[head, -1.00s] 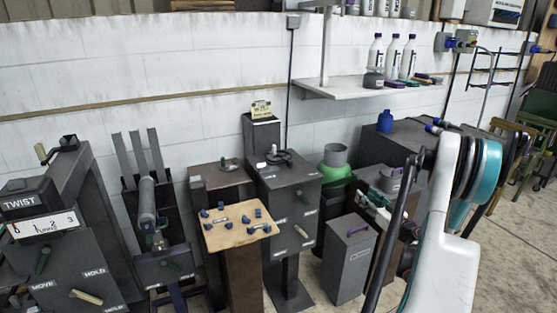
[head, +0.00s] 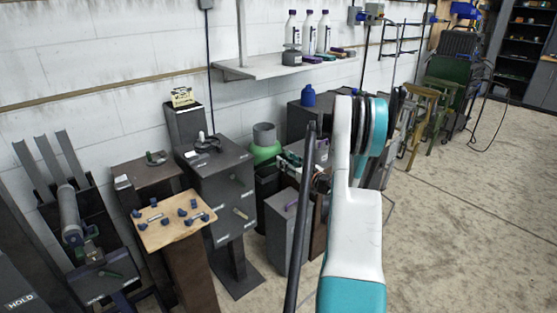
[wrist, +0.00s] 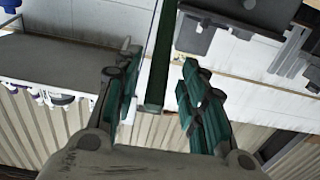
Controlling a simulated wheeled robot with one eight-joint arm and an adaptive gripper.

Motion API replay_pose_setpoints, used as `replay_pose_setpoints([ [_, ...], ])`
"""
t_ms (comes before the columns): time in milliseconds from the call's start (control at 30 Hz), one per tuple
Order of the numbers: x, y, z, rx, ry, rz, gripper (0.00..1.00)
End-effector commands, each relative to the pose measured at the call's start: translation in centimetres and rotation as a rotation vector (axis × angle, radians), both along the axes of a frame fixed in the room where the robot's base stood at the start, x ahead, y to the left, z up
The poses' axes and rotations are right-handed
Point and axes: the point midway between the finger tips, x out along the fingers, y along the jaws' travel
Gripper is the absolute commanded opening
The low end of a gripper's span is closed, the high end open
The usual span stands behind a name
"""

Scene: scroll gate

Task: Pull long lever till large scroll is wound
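I cannot single out the large scroll or the long lever with certainty. A grey roller (head: 70,212) lies in front of three upright slats at the left of the head view. A dark cabinet (head: 215,185) beside the board table has a short pale handle (head: 240,213) on its front. My gripper (wrist: 158,88) shows in the wrist view with its teal fingers apart. A long dark green bar (wrist: 163,50) shows between them; I cannot tell if it touches them. The gripper is not visible in the head view.
A wooden board with blue pieces (head: 173,232) tops a brown stand. A dark panel marked HOLD (head: 20,300) is at the lower left. A green container (head: 264,150) stands behind a grey box (head: 285,235). A wall shelf (head: 285,66) holds bottles. Open floor (head: 460,220) lies right.

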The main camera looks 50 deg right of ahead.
Motion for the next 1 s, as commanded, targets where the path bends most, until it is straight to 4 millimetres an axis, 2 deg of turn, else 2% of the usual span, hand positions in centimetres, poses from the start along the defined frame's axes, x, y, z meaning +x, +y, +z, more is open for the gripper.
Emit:
replay_pose_setpoints([
  [100, 2.2, -0.4, -0.2, 0.0, 0.0, 0.003, 0.38],
  [300, 4.5, -1.1, -0.1, 0.0, 0.0, 0.001, 0.38],
  [467, 5.2, -1.3, 0.0, 0.0, 0.0, -0.001, 0.38],
  [733, 5.3, -1.3, 0.0, 0.0, 0.0, -0.001, 0.38],
  [900, 5.3, -1.3, 0.0, 0.0, 0.0, -0.001, 0.0],
  [1000, 5.3, -1.3, 0.0, 0.0, 0.0, -0.001, 0.0],
])
